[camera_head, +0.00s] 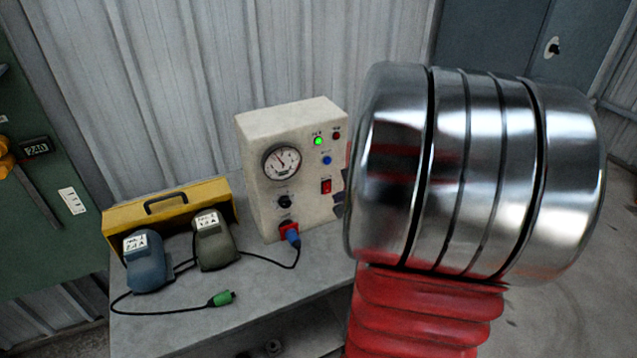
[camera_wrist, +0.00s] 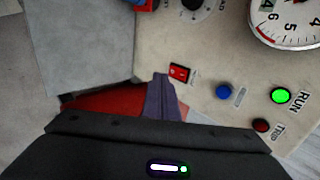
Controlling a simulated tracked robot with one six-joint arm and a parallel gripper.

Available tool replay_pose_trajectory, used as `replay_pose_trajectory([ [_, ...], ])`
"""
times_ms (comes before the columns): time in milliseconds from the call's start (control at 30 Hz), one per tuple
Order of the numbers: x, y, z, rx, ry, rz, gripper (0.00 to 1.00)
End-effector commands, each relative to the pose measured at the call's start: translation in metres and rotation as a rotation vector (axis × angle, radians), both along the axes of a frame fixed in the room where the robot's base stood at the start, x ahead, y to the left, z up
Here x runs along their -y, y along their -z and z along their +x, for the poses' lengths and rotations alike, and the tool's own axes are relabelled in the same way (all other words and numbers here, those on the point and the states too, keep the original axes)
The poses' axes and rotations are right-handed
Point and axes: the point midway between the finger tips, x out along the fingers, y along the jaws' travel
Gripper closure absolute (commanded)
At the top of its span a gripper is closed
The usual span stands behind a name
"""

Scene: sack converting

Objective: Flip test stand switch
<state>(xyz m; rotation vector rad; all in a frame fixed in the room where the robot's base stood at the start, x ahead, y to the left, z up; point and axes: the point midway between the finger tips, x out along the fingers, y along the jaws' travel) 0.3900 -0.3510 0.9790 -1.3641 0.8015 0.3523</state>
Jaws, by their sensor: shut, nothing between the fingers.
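The test stand (camera_head: 265,125) is a cream box on the bench, with a gauge (camera_head: 281,161), a black knob (camera_head: 285,201) and a small red rocker switch (camera_head: 326,186). In the wrist view the switch (camera_wrist: 179,72) sits in a dark frame just right of my gripper's fingertips (camera_wrist: 161,78). The purple-grey fingers are shut and empty; whether they touch the switch I cannot tell. The green RUN lamp (camera_wrist: 280,96) is lit; the red TRIP lamp (camera_wrist: 261,125) looks dark. In the head view my arm hides most of my gripper (camera_head: 342,201).
A blue plug (camera_head: 291,234) with a cable is in the stand's lower socket. A blue button (camera_wrist: 223,91) lies near the switch. Blue (camera_head: 147,262) and grey (camera_head: 214,241) foot pedals, a loose green plug (camera_head: 221,298) and a yellow case (camera_head: 118,222) occupy the bench's left.

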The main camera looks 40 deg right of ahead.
Motion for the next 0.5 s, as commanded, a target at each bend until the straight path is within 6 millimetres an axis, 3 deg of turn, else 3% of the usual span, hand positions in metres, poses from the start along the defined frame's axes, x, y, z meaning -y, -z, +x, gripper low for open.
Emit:
replay_pose_trajectory([
  [233,0.009,0.004,0.029,-0.001,-0.001,0.000,1.00],
  [500,0.011,0.005,0.038,-0.001,0.000,0.000,1.00],
])
